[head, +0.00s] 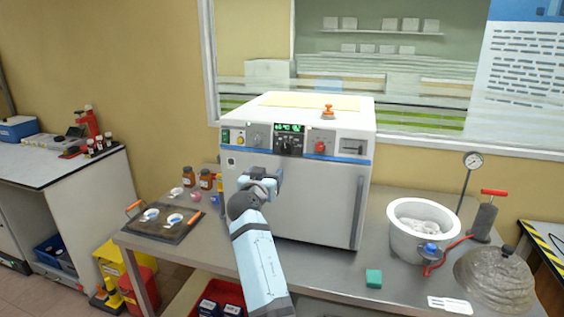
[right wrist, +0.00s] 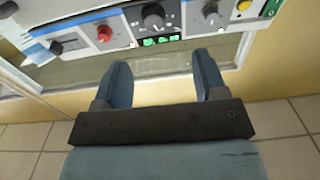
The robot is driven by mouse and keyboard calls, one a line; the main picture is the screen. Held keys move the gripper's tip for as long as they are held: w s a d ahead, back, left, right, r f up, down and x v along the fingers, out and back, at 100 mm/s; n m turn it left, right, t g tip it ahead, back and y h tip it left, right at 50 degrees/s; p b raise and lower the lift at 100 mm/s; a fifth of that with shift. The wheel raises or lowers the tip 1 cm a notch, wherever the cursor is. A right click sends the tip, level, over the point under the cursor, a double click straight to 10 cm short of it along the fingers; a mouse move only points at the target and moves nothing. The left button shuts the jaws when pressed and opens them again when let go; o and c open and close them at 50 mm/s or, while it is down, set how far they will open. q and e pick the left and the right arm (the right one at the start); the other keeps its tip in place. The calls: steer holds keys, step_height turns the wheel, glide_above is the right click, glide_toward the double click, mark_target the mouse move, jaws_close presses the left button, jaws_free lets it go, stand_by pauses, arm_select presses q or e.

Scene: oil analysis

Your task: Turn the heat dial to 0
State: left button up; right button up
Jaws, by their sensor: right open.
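A white oven-like instrument (head: 300,200) stands on the bench, with a control panel along its top front. A black dial (head: 288,146) sits at the panel's middle under a green-lit display (head: 290,128); I take it to be the heat dial, but its setting is too small to read. The right wrist view shows the panel upside down, with this dial (right wrist: 154,16) at the top and the display (right wrist: 162,41) beside it. My right gripper (head: 270,178) is open and empty, in front of the instrument below the panel. Its fingers (right wrist: 160,82) are apart from the dial. My left gripper is out of view.
Beside the dial are a grey knob (head: 257,136) and a red knob (head: 320,147). A white pot (head: 422,222), a green block (head: 374,278) and a glass lid (head: 497,280) are right.

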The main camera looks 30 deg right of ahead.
mark_target(285, 150)
steer(key=shift+m+g+h, duration=0.4)
steer(key=shift+m+g, duration=0.3)
steer(key=shift+m, duration=0.1)
steer(key=p+x, duration=0.1)
steer(key=x, duration=0.3)
steer(key=r+p+x, duration=0.1)
steer(key=x, duration=0.4)
steer(key=r+p+x, duration=0.1)
steer(key=x, duration=0.3)
steer(key=shift+d, duration=0.15)
steer(key=shift+w+d+f, duration=0.1)
steer(key=shift+w+d, duration=0.25)
steer(key=shift+d, duration=0.05)
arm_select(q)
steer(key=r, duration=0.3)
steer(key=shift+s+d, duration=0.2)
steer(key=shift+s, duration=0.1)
arm_select(e)
steer(key=c, duration=0.9)
